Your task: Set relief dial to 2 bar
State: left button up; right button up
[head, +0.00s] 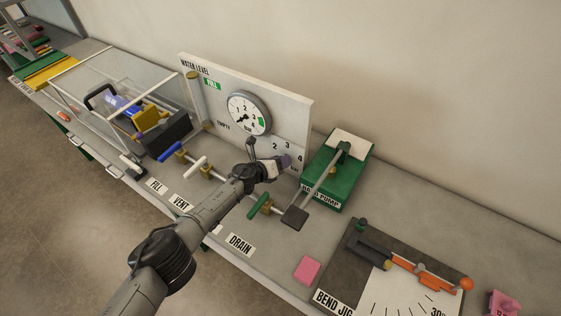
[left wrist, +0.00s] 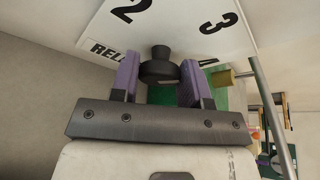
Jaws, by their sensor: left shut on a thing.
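The relief dial knob (left wrist: 158,68) is a dark round knob on a white panel (left wrist: 180,25) in the left wrist view. A partly covered label starting "REL" and the numbers 2 and 3 show on the panel. My left gripper (left wrist: 160,82) is shut on the knob, one purple finger on each side. In the head view my left gripper (head: 283,162) is against the lower right of the panel, hiding the knob. I cannot tell which number the dial points to. My right gripper is not in view.
A round pressure gauge (head: 248,113) sits on the panel above left. A green hand pump (head: 325,190) stands close on the right, its lever slanting toward my wrist. Valve handles labelled fill, vent and drain line the front. A bend jig (head: 350,240) and pink block (head: 307,270) lie right.

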pick_arm(q)
jog(key=o, duration=0.9)
jog(key=p+v, duration=0.6)
jog(key=v, duration=0.7)
jog(key=shift+s+a, duration=0.25)
jog(key=shift+s, duration=0.05)
jog(key=shift+r, duration=0.15)
